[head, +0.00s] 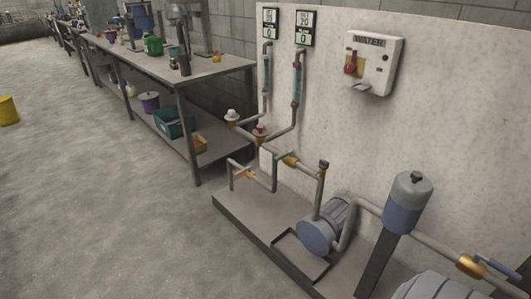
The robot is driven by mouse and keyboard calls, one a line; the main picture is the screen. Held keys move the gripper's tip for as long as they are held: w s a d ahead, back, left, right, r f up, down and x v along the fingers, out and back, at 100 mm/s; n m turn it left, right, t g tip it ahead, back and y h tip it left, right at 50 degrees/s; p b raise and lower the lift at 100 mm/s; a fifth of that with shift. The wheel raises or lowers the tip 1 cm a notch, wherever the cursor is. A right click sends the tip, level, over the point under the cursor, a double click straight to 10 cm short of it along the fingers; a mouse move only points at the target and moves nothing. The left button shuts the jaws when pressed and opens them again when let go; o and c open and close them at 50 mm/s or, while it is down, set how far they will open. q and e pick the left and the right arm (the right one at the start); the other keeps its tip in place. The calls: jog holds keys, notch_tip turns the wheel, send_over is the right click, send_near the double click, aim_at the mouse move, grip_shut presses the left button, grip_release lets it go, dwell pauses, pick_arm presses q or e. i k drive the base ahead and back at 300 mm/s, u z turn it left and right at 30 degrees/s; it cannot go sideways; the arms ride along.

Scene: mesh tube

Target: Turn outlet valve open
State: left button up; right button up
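Several valves sit on the grey pipework, and no label I can read tells which is the outlet valve. A brass valve with a blue lever (472,265) is on the pipe at the lower right. A white-knobbed valve (232,116) and a red-knobbed valve (261,132) stand below the flow tubes. Neither of my grippers is in view.
The wall panel (455,120) carries two gauges and a switch box (373,62). A cluttered workbench (215,70) is at the left.

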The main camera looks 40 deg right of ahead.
aim_at(281, 156)
jog(key=i, duration=1.5)
jog(key=z, duration=3.5)
